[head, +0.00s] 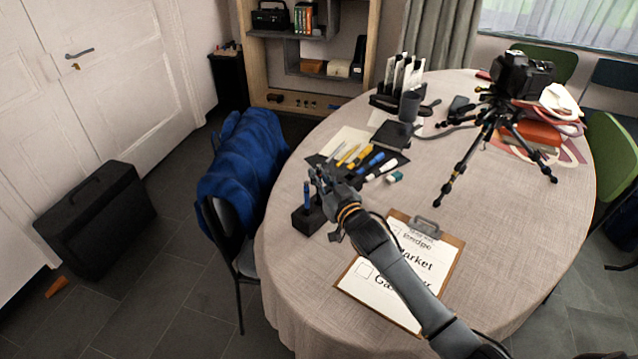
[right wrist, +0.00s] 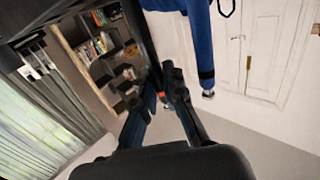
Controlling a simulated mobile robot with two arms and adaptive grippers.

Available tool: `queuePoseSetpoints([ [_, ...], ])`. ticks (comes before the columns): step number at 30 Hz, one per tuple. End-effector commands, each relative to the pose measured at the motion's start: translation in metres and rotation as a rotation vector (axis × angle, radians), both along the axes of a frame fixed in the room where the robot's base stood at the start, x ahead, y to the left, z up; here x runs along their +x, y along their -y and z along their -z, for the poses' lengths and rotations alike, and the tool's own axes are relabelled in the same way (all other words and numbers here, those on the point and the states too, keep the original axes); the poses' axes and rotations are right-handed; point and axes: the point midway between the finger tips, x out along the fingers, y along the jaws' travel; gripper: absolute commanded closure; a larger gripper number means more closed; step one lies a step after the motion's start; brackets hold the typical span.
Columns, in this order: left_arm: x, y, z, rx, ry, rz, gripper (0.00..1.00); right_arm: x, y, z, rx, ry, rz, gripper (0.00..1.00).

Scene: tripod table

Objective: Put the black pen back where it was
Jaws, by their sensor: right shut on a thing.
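My right gripper (head: 322,178) is just above and behind a small black block (head: 307,221) near the table's left edge. A blue pen (head: 306,193) stands upright in that block, close beside the gripper. In the right wrist view my right gripper (right wrist: 164,92) is shut on a dark, slender thing with a reddish band, the black pen (right wrist: 150,58). The blue pen (right wrist: 199,38) shows beside it there. In the head view the fingers mostly hide the black pen, and I cannot tell whether its lower end touches the block. My left gripper is not in view.
A dark mat with yellow and blue markers (head: 365,158) lies behind the gripper. A clipboard (head: 446,286) lies under my right arm. A tripod with a camera (head: 497,125) stands at the right. A chair with a blue jacket (head: 240,160) is beside the table. The front-left tablecloth is clear.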

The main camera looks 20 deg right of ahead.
Motion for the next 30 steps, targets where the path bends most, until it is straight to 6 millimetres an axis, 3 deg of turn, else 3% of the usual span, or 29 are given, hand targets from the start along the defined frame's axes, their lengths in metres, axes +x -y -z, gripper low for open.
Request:
queuePoseSetpoints([
  [4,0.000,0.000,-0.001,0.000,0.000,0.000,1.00,-0.001,-0.001,0.018,0.002,-0.004,0.000,1.00],
  [16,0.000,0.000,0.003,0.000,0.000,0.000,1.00,-0.001,0.000,0.024,0.002,-0.002,0.000,1.00],
  [17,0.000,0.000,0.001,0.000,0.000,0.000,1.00,-0.001,0.000,0.022,0.002,-0.002,0.000,0.84],
  [18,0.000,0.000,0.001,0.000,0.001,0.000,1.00,-0.001,0.000,0.022,0.002,-0.002,0.000,0.81],
  [30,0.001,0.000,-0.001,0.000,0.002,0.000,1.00,-0.006,0.000,0.020,0.001,-0.004,0.000,0.81],
])
